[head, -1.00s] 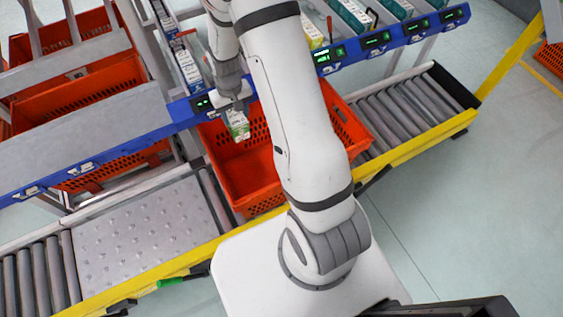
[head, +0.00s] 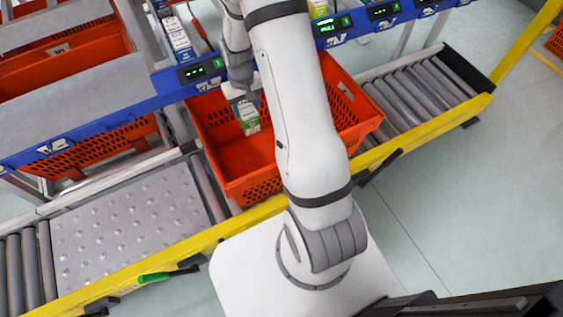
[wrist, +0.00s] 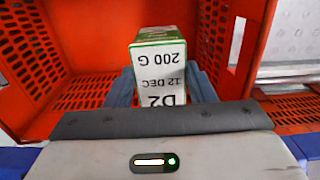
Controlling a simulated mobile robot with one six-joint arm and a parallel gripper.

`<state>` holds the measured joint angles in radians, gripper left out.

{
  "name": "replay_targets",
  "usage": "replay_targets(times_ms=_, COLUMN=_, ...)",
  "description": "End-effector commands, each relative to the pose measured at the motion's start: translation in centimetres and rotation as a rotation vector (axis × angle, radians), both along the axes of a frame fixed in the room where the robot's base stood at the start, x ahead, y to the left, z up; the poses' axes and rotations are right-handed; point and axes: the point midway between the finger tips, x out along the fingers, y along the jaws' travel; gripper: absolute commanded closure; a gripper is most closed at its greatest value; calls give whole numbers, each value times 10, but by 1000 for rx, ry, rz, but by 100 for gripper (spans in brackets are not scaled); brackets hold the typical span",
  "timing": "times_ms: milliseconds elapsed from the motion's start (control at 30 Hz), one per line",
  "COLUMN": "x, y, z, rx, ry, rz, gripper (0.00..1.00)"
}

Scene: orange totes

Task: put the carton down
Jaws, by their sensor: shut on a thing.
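The carton (head: 248,118) is white and green, and in the head view it hangs below my gripper (head: 241,97), over the orange tote on the conveyor. In the wrist view the carton (wrist: 163,72) shows a white face printed "200 G", "12 DEC" and "D2". My gripper (wrist: 162,88) is shut on the carton, with a grey-blue finger at each side. The orange tote (head: 262,188) lies below and around it; its perforated walls (wrist: 32,50) show in the wrist view. I cannot tell whether the carton touches the tote floor.
A blue shelf rail (head: 150,92) with green displays runs behind the tote, with cartons (head: 180,42) above it. Roller conveyor (head: 420,95) lies to the right and a studded metal plate (head: 130,220) to the left. A yellow rail (head: 425,130) edges the front.

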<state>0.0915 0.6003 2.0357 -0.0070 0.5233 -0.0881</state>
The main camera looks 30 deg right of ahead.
Motion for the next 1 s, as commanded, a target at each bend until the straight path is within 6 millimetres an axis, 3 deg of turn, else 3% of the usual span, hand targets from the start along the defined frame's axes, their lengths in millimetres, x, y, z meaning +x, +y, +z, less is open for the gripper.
replay_targets(times_ms=33, x=1, y=-5, z=-30, rx=0, ry=1, rz=-3, gripper=80)
replay_targets(times_ms=500, x=3, y=-46, z=-159, rx=1, ry=18, rz=-4, gripper=80)
replay_targets(times_ms=700, x=3, y=-60, z=-196, rx=1, ry=23, rz=-4, gripper=80)
replay_targets(times_ms=1000, x=2, y=-67, z=-217, rx=2, ry=28, rz=-4, gripper=80)
